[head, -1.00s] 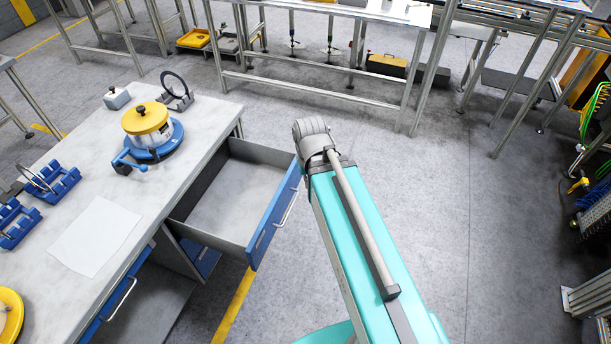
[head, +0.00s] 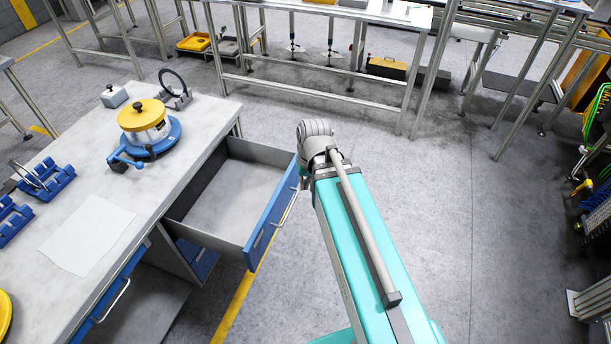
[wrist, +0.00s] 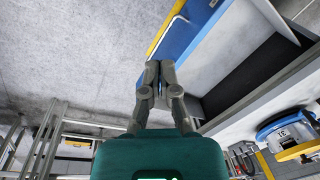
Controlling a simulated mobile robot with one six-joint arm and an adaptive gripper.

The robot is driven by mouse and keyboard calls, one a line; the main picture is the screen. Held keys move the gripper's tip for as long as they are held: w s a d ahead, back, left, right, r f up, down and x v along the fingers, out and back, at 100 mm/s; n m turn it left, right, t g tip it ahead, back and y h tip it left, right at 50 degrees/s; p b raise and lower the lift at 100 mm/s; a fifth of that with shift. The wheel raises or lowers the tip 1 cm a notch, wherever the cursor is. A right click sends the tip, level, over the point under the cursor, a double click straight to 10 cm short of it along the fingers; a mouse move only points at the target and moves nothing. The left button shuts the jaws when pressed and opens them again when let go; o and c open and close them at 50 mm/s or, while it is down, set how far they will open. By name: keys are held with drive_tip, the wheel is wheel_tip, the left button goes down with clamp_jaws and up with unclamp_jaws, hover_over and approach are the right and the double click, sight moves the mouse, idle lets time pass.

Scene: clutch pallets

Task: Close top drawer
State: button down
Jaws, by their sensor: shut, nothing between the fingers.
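The top drawer (head: 225,200) of the workbench is pulled well out, and its grey inside looks empty. Its blue front (head: 270,222) with a pale bar handle (head: 286,208) faces my arm. In the wrist view my gripper (wrist: 157,72) is shut and empty, its fingertips just beside the blue drawer front (wrist: 190,38). I cannot tell whether they touch it. In the head view the fingers are mostly hidden behind my own arm, which ends just right of the drawer's far corner.
The workbench top (head: 165,205) carries a yellow-lidded round part (head: 145,122) on a blue base, blue racks (head: 45,180) and a white sheet (head: 85,235). Another blue front with a handle (head: 115,300) sits nearer. The floor right of my arm is clear; metal tables stand behind.

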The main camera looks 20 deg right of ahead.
drive_tip(key=w+d+f+m+t+y+b, duration=0.2)
drive_tip(key=w+f+y+b, duration=0.2)
drive_tip(key=w+f+b, duration=0.6)
drive_tip(key=w+d+f+m+t+y+b, duration=0.1)
drive_tip(key=w+d+f+y+b, duration=0.2)
drive_tip(key=f+b, duration=0.85)
drive_tip(key=w+d+f+m+t+y+b, duration=0.2)
drive_tip(key=d+b, duration=0.5)
drive_tip(key=b, duration=0.4)
drive_tip(key=w+d+f+m+t+y+b, duration=0.1)
drive_tip(key=w+d+f+t+y+b, duration=0.3)
drive_tip(key=b, duration=0.8)
drive_tip(key=shift+w+d+f+m+t+b, duration=0.35)
drive_tip(key=shift+w+d+t, duration=0.35)
drive_tip(key=shift+w+d, duration=0.85)
drive_tip(key=shift+s+d, duration=0.15)
drive_tip(key=shift+s, duration=0.1)
drive_tip(key=x, duration=1.3)
drive_tip(key=shift+a, duration=0.3)
drive_tip(key=shift+w+r, duration=0.1)
drive_tip(key=shift+w, duration=0.05)
drive_tip(key=shift+w, duration=0.1)
